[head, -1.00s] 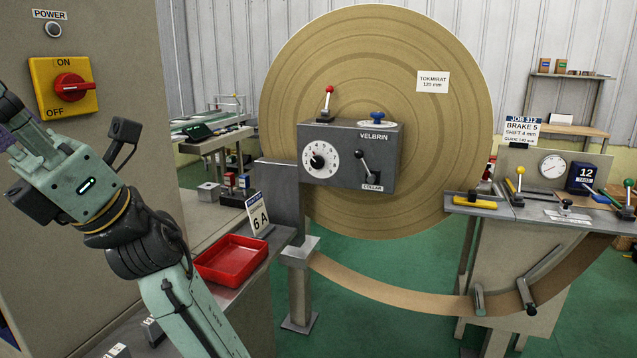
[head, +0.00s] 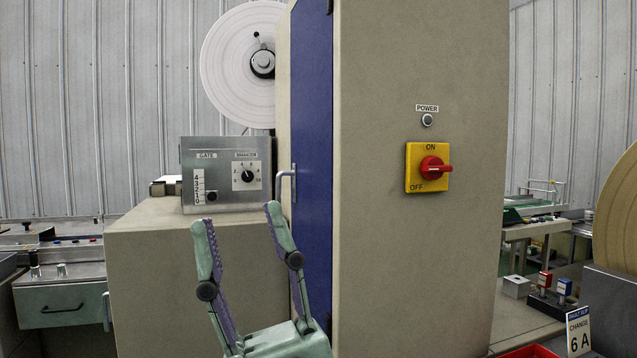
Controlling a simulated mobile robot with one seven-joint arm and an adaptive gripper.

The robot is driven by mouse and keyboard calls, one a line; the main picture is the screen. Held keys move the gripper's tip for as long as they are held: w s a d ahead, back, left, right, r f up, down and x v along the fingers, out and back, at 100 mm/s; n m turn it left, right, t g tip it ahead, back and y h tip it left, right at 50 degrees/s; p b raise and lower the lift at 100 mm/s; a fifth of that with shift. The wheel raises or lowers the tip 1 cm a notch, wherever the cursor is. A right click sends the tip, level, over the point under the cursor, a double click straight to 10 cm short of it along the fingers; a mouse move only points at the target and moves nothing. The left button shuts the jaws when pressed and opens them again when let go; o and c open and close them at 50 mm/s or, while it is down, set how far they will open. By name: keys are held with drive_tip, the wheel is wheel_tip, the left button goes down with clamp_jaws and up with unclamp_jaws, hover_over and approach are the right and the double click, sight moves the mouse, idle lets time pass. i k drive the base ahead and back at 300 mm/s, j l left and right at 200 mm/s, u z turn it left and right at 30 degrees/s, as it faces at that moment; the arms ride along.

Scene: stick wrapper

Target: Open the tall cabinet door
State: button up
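The tall cabinet (head: 420,260) is a beige box in the middle of the head view. Its dark blue door (head: 313,120) is on the left face, seen at a steep angle, and looks closed. A grey bar handle (head: 286,184) stands out from the door's left side. My gripper (head: 237,216) is open and empty, fingers pointing up, below and left of the handle in the picture. Its right finger overlaps the lower door in view; I cannot tell whether it touches. The gap in depth to the handle is unclear.
A yellow switch plate with a red knob (head: 432,168) is on the cabinet's right face. A grey GATE control box (head: 228,172) stands on a beige housing (head: 160,270) left of the door. A drawer unit (head: 62,308) is at far left. A red tray (head: 530,352) is at lower right.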

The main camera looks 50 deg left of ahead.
sight(312, 21)
drive_tip(key=u, duration=1.5)
drive_tip(key=i+u, duration=0.35)
drive_tip(key=i+l+u, duration=0.2)
drive_tip(key=i+u, duration=0.2)
